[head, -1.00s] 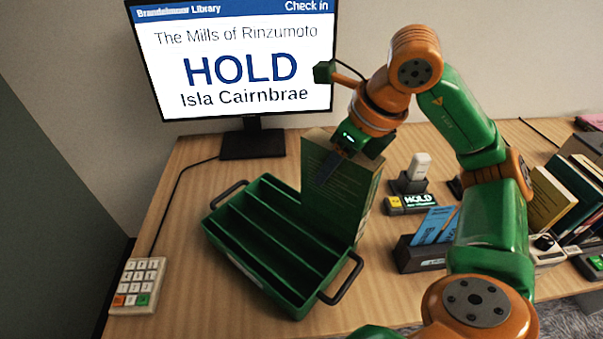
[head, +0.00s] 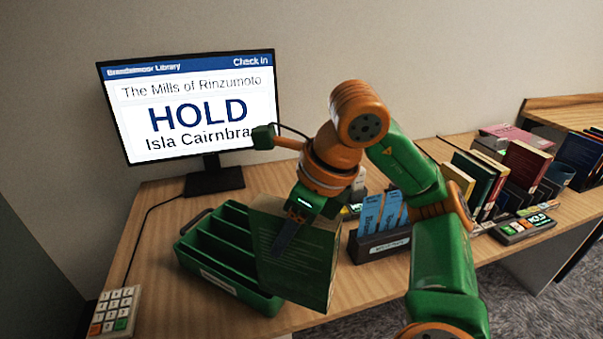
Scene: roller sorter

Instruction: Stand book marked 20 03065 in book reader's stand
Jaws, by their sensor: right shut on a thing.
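My right gripper (head: 285,236) is shut on a dark green book (head: 300,268) and holds it tilted, its broad face toward me, at the right end of the green tray. I cannot read a number on it, so whether it is 20 03065 is unclear. The book hides part of the tray's right end. I cannot make out the reader's stand for certain; a small lit device (head: 354,209) behind the gripper is mostly hidden by my arm. My left gripper is not in view.
A green slotted tray (head: 228,284) stands on the desk, left of centre. A monitor (head: 190,112) reads HOLD, Isla Cairnbrae. A keypad (head: 115,311) lies front left. A dark holder with blue slips (head: 380,246) stands right of the book. Several upright books (head: 525,160) and a HOLD-labelled device (head: 527,229) are further right.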

